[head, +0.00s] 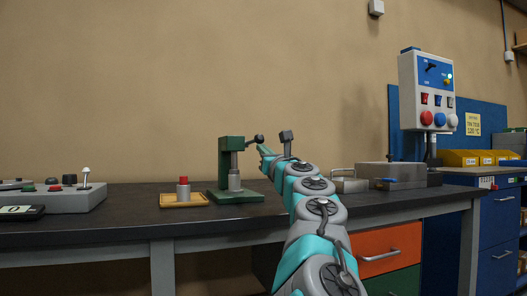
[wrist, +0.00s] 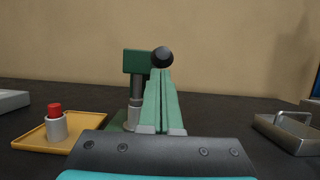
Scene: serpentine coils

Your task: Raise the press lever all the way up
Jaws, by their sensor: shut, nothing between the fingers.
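The green press (head: 231,165) stands on the dark workbench in the head view, left of my arm. Its lever (head: 255,139) is a short dark bar with a round black knob, pointing right near the top of the press. In the wrist view the press (wrist: 133,62) is behind my fingers, and the black knob (wrist: 162,57) shows just above the fingertips. My gripper (wrist: 161,75) is shut and empty, its green fingers together. Its tips are at or just below the knob; I cannot tell whether they touch. The fingers hide part of the press and the lever's arm.
A yellow tray (head: 170,205) with a red-topped cylinder (head: 183,188) is left of the press. A grey control box (head: 65,200) is at the far left. A metal case (head: 390,172) and a control panel (head: 427,90) are to the right.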

